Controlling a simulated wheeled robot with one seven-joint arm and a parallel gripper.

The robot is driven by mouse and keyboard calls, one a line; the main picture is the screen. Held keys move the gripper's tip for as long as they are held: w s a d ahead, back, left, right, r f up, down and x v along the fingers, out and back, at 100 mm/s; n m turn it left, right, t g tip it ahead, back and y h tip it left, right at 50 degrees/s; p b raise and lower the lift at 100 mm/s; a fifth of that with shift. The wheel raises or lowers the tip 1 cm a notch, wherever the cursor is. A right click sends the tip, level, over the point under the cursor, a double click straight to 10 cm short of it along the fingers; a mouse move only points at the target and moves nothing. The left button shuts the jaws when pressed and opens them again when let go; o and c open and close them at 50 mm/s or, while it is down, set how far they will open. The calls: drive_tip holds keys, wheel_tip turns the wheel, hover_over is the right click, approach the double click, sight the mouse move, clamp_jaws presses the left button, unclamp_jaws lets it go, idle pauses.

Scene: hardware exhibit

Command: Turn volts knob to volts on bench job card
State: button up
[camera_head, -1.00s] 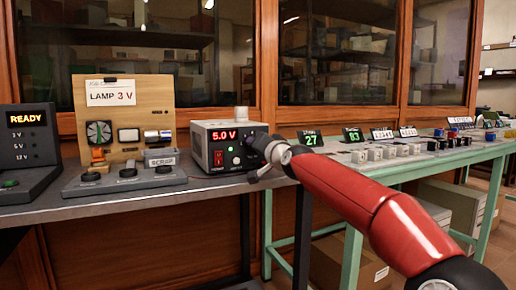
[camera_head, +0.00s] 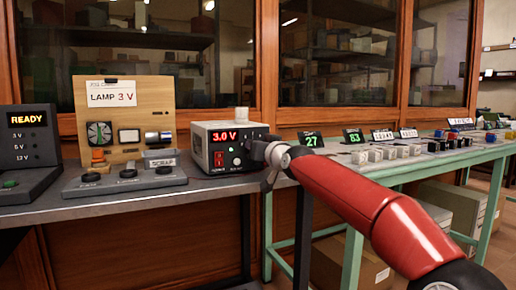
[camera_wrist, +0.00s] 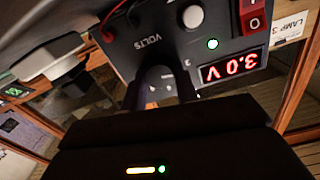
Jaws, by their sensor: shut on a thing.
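The power supply (camera_head: 208,161) stands on the grey bench; its red display (camera_head: 223,136) reads 3.0 V. The display also shows in the wrist view (camera_wrist: 231,66), turned over, with a lit green light beside it. The job card (camera_head: 111,93) on the wooden board reads LAMP 3 V. My gripper (camera_head: 259,150) is at the right side of the supply's front panel. In the wrist view my gripper (camera_wrist: 165,86) is shut at the spot below the VOLTS label. The volts knob itself is mostly hidden between the fingers.
A dark panel (camera_head: 27,150) at the left shows READY over lines for 3 V, 5 V and 12 V. A green-framed table with small items is at the right.

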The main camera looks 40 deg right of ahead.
drive_tip(key=shift+f, duration=0.15)
drive_tip(key=o, duration=1)
drive_tip(key=shift+s, duration=0.1)
drive_tip(key=shift+b+v, duration=0.4)
drive_tip(key=shift+v, duration=3.45)
